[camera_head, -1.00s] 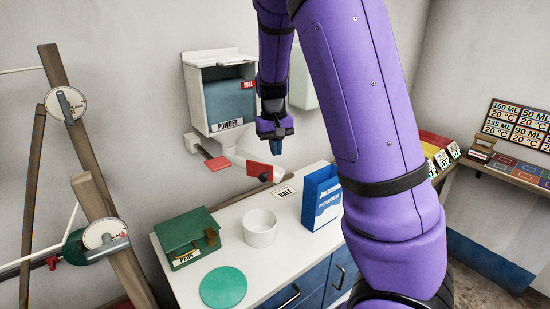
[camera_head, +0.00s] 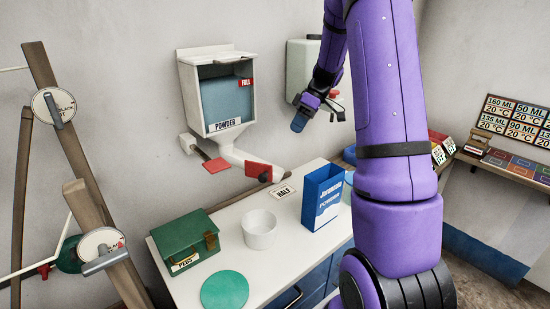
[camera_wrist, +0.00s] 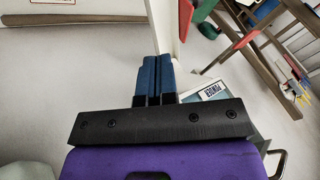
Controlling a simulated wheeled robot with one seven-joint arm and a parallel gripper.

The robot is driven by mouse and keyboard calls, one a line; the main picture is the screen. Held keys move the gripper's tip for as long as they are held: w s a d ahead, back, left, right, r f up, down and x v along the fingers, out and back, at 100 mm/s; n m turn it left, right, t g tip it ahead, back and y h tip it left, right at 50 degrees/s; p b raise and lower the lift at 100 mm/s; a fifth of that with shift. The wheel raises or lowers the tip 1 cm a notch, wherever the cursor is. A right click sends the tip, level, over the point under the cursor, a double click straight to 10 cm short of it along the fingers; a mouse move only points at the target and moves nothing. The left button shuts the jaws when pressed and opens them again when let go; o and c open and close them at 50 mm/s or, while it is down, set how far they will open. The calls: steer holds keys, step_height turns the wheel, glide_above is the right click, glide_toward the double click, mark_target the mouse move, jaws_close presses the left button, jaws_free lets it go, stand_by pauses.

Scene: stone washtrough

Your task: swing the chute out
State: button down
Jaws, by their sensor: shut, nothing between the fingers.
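The wrist view shows the shut blue fingers (camera_wrist: 153,78) beside a pale surface; the chute cannot be made out there.
The white counter (camera_head: 285,237) holds a green box (camera_head: 184,240), a green disc (camera_head: 225,290), a white cup (camera_head: 260,230) and a blue powder box (camera_head: 321,200). A white tank (camera_head: 298,68) hangs behind my gripper. Wooden posts with dials (camera_head: 53,105) stand at left.

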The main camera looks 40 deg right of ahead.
glide_toward(269, 171)
steer(key=f, duration=0.1)
steer(key=w+a+f, duration=0.1)
steer(key=f, duration=0.1)
steer(key=a+f, duration=0.1)
steer(key=f, duration=0.1)
steer(key=shift+w, duration=0.3)
steer(key=shift+s+a, duration=0.25)
steer(key=shift+a, duration=0.1)
steer(key=shift+a, duration=0.15)
